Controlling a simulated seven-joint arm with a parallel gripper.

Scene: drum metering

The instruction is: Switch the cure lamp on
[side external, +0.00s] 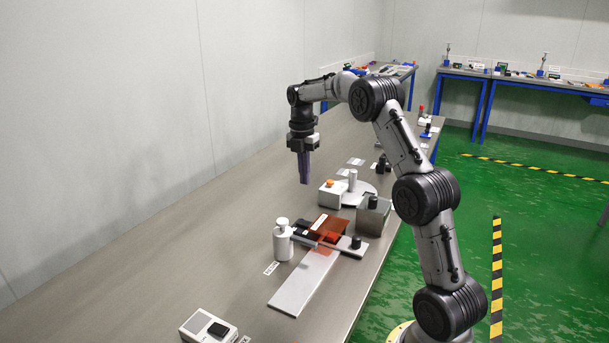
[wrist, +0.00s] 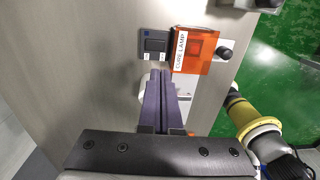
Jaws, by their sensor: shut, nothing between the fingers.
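The cure lamp is a translucent orange box with a white "CURE LAMP" label (wrist: 181,50); it also shows in the side view as a red-orange box (side external: 330,227). Left of it in the wrist view is a dark switch panel (wrist: 155,46) with a rocker, a small blue square and two small white labels below. I cannot tell which way the rocker is set. My gripper (side external: 305,183) is shut and empty, pointing down, well above the bench and behind the lamp in the side view. Its fingertips (wrist: 162,73) appear just below the panel in the wrist view.
A white bottle (side external: 283,243) stands close left of the lamp, and a black knob (side external: 356,243) to its right. A box with an orange button (side external: 329,195), a disc with a post (side external: 352,180) and a grey block (side external: 373,217) stand behind.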

